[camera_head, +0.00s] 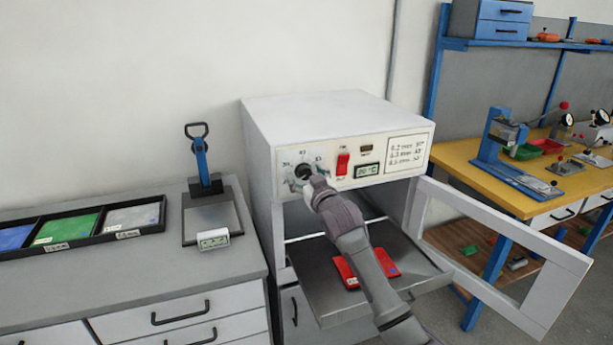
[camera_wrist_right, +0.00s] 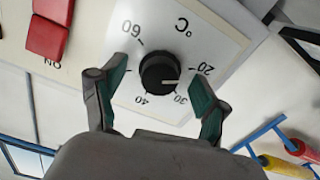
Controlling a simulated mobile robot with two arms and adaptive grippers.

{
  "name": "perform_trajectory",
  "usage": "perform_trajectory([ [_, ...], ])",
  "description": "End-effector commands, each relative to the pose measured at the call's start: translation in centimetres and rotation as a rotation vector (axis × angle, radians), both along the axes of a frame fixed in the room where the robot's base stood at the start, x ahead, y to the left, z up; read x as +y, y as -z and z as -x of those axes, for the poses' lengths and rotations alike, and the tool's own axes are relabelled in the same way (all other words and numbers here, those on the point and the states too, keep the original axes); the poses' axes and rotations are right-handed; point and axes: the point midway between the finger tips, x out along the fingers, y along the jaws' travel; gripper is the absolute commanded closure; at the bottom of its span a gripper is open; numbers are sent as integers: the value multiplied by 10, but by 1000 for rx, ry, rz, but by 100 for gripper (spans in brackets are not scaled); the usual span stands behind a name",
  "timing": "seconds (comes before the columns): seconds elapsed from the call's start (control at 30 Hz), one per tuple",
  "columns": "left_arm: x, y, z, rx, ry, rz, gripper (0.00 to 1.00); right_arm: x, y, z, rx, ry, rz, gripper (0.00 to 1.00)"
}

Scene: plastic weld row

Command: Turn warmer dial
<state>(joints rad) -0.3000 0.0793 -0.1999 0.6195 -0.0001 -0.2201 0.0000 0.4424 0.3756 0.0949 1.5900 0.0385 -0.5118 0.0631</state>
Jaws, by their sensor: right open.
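The warmer (camera_head: 322,108) is a white cabinet with a control panel on its upper front. Its round black dial (camera_head: 304,171) sits at the panel's left. In the right wrist view the dial (camera_wrist_right: 159,73) is on a white scale plate marked 20, 30, 40 and 60 °C, and its white mark points between 20 and 30. My right gripper (camera_head: 302,185) is at the dial, partly covering it. In the right wrist view its open fingers (camera_wrist_right: 158,78) stand on either side of the dial, with gaps visible. My left gripper is not in view.
A red switch (camera_head: 342,163) and a small display (camera_head: 367,170) are right of the dial. The warmer's door (camera_head: 490,240) hangs open to the right. A red piece (camera_head: 345,272) lies on the pulled-out shelf (camera_head: 325,292) under my right arm. A grey counter (camera_head: 130,262) stands left.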

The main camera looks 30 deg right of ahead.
Motion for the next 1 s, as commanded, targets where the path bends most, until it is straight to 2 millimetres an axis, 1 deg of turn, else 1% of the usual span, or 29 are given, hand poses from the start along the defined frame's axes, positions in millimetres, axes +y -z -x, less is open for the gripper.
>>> perform_trajectory([
  [0.03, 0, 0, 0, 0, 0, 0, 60, 0, 0, 0, 0, 0, 0, 26],
  [0.27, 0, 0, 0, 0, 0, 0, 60, 0, 0, 0, 1, 0, 0, 64],
  [0.3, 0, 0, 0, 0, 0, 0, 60, 0, 0, 0, 0, 0, 0, 71],
  [0.4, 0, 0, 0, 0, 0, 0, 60, 0, 0, 0, 1, 0, 0, 86],
  [0.57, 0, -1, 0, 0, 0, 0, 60, 0, 0, 0, -1, 0, -9, 86],
  [0.77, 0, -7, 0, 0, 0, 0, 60, 1, -1, 0, -14, -1, -69, 86],
  [1.0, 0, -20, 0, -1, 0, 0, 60, 1, -2, 0, -53, 1, -233, 86],
])
